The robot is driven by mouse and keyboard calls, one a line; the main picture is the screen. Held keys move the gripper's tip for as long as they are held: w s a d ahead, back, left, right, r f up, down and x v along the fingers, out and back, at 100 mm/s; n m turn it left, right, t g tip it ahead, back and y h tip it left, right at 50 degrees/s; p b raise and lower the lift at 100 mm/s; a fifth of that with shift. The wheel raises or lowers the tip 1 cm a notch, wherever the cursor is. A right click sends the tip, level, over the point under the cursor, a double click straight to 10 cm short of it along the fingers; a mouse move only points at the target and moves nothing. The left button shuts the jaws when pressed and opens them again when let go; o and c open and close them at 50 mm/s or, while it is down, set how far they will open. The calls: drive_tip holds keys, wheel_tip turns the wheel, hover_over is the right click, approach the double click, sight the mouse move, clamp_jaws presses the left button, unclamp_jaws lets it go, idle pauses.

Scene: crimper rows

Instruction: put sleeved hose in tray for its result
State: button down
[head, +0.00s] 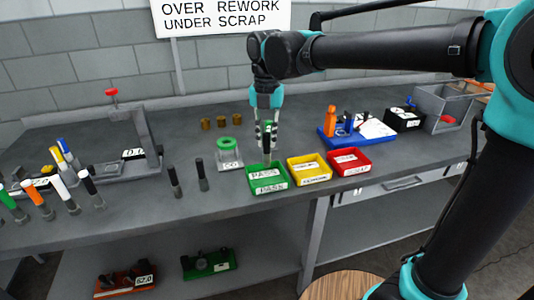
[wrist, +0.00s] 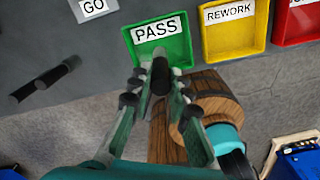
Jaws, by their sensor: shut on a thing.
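My gripper (head: 267,136) is shut on a hose (head: 267,148) with a dark sleeve and holds it upright. In the head view the hose's lower end overlaps the back of the green PASS tray (head: 268,190); I cannot tell whether it touches the floor. In the wrist view the dark hose end (wrist: 160,76) is between the fingertips (wrist: 158,92), in front of the green tray (wrist: 133,52). The yellow REWORK tray (head: 310,178) and the red tray (head: 349,168) stand to its right. The green tray's inside is partly hidden.
A GO gauge (head: 229,155) with a green ring stands left of the trays. Two dark hoses (head: 174,182) (head: 202,175) stand on the bench beside it. Several coloured hoses (head: 62,188) and a press (head: 148,135) are at left. A blue tray (head: 345,138) is behind right.

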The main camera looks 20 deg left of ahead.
sight(267, 153)
drive_tip(key=shift+f, duration=2.75)
drive_tip(key=c, duration=1.4)
unclamp_jaws()
drive_tip(key=shift+f, duration=0.1)
wheel_tip(267, 153, up, 12)
drive_tip(key=shift+r, duration=0.15)
